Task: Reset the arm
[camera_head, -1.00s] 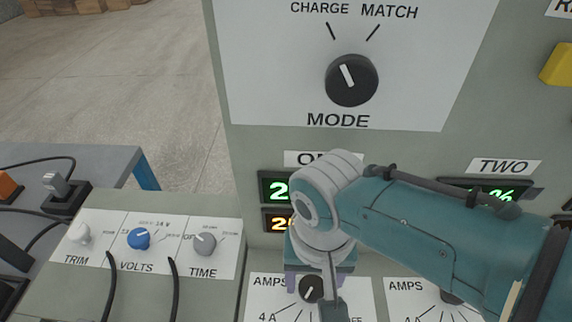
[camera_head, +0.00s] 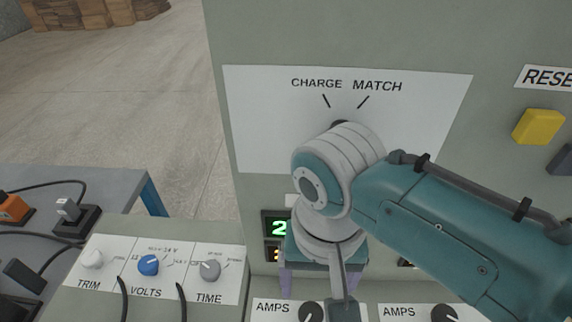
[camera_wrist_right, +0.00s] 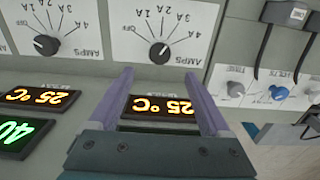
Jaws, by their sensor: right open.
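My right arm comes in from the right in the head view, its wrist in front of the grey panel (camera_head: 300,40) and hiding most of the MODE knob. My right gripper (camera_wrist_right: 165,85) is open and empty in the right wrist view, its two purple fingers apart. An orange 25 °C display (camera_wrist_right: 160,106) shows between the fingers, with an AMPS knob (camera_wrist_right: 159,53) just beyond them. In the head view the fingers are mostly hidden behind my wrist. My left gripper is in neither view.
A yellow button (camera_head: 538,127) is on the panel at right. TRIM, VOLTS and TIME knobs are on the lower left box, including a blue VOLTS knob (camera_head: 148,265). A grey table (camera_head: 110,185) with plugs and cables stands at left. Open floor (camera_head: 110,100) lies behind.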

